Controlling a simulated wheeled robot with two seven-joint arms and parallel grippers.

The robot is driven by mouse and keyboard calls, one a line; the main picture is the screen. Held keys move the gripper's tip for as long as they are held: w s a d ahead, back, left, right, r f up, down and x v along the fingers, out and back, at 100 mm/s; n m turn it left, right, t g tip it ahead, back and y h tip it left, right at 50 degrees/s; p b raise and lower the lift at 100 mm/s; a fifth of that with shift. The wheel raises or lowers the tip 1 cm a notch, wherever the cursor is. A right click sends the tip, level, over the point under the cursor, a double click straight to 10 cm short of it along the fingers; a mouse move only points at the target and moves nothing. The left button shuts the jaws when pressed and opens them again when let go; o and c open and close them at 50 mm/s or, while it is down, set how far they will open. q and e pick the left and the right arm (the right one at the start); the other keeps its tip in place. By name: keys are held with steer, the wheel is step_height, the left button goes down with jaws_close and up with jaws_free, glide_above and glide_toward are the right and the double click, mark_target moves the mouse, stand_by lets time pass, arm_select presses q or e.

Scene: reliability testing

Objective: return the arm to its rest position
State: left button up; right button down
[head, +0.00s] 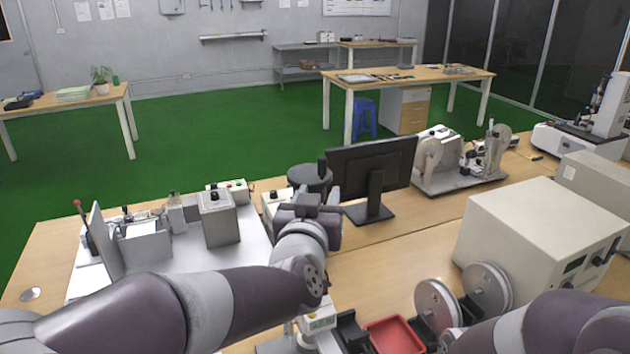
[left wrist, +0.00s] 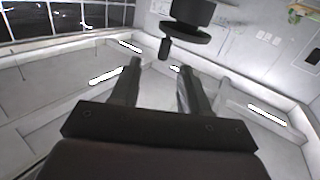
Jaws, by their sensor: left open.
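My left arm (head: 215,300) comes in from the left and reaches over the workbench (head: 372,262). Its gripper (head: 310,203) is raised above the bench, left of the black monitor (head: 370,165), and hides part of what stands behind it. In the left wrist view the two fingers of my left gripper (left wrist: 158,75) are apart, with nothing held between them. Part of my right arm (head: 545,325) shows at the lower right; its gripper is out of view.
A grey box device (head: 219,218) stands left of my gripper. A large beige instrument (head: 540,235), a red tray (head: 395,335) and grey discs (head: 437,305) are on the right. Green floor beyond is open.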

arm_select(q)
steer(key=s+a+f+m+g+h, duration=0.1)
steer(key=s+f+g, duration=0.4)
steer(key=f, duration=0.4)
steer(key=s+a+f+m+g, duration=0.1)
steer(key=s+f+g, duration=0.3)
steer(key=f, duration=0.5)
steer(key=s+a+f+n+g+y, duration=0.1)
steer(key=s+a+f+g+y, duration=0.1)
steer(key=s+a, duration=0.4)
steer(key=s+a+f+n+g+y, duration=0.1)
steer(key=s+a+f+g, duration=0.4)
steer(key=a, duration=0.5)
step_height(320, 180, down, 2)
steer(key=shift+s+a+f+n+y, duration=0.2)
steer(key=shift+s+n+y, duration=0.2)
steer(key=shift+s+n, duration=0.35)
steer(key=shift+d, duration=0.1)
